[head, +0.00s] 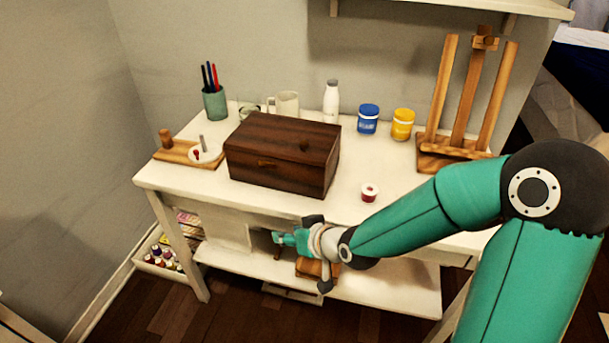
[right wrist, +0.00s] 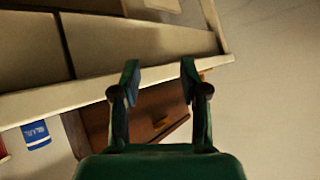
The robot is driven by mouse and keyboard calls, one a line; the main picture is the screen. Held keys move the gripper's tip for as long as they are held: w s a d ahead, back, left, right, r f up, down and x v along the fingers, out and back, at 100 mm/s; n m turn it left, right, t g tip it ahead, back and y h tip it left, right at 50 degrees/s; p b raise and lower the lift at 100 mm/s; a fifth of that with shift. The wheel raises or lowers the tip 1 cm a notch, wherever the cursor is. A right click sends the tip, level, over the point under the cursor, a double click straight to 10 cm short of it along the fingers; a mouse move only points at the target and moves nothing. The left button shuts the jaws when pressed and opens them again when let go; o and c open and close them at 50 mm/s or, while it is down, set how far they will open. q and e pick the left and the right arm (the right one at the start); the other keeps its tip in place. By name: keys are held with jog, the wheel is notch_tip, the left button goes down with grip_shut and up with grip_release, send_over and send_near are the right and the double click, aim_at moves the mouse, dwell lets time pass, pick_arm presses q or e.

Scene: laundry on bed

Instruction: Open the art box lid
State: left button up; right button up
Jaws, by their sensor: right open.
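The art box (head: 285,145) is a dark brown wooden box on the white table. Its lid is down, and a small catch shows on its front. My right gripper (head: 283,238) is in front of the table, below the box in the picture and apart from it. In the right wrist view its two green fingers (right wrist: 160,78) are apart with nothing between them. Part of the box (right wrist: 150,112) shows behind them; the gripper body hides the rest. My left gripper is not in view.
The white table (head: 350,215) also holds a pen cup (head: 214,103), a mug (head: 287,104), a white bottle (head: 331,101), a blue jar (head: 368,119), a yellow jar (head: 402,125), a small red-and-white pot (head: 369,192) and an easel (head: 465,105). Tabletop left of the pot is clear.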

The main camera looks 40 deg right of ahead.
jog(key=s+d+r+t+h+b, duration=0.2)
jog(key=d+r+t+b, duration=0.35)
jog(key=r+b, duration=0.25)
jog(key=t+h+b, duration=0.2)
jog(key=b, duration=0.1)
send_near(306, 145)
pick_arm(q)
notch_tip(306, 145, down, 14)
pick_arm(e)
jog(key=shift+n, duration=0.3)
jog(key=w, duration=0.3)
jog(key=w+d, duration=0.1)
jog(key=w, duration=0.7)
jog(key=shift+d, duration=0.3)
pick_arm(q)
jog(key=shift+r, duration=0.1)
pick_arm(e)
jog(key=shift+c, duration=0.3)
grip_shut()
